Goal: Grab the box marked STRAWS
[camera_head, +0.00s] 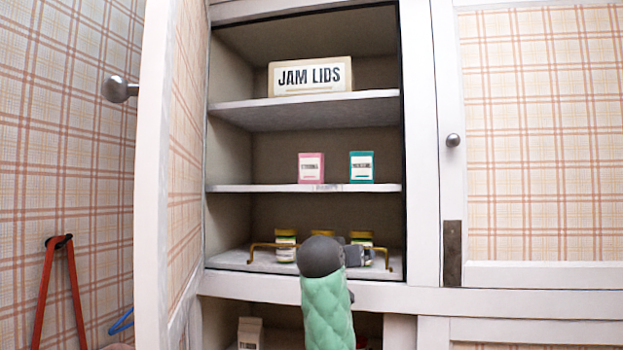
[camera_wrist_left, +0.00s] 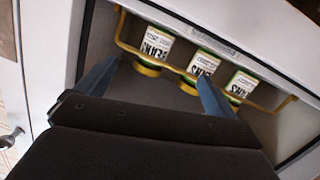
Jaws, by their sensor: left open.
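No label in view reads clearly as STRAWS. On the middle shelf, a small pink box (camera_head: 311,168) and a teal box (camera_head: 362,167) stand upright and apart; their small label words are too blurred to read. A pale box (camera_head: 250,334) with a blurred label stands in the lower compartment. My left gripper (camera_head: 357,256) is in front of the bottom shelf, below the pink and teal boxes, partly hidden by my wrist. In the left wrist view its two blue fingers (camera_wrist_left: 156,70) are apart with nothing between them. My right gripper is not in view.
Several jars (camera_head: 286,246) stand behind a brass rail (camera_head: 262,246) on the bottom shelf; they also show in the left wrist view (camera_wrist_left: 204,66). A JAM LIDS box (camera_head: 310,76) is on the top shelf. An open door (camera_head: 155,180) stands at left.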

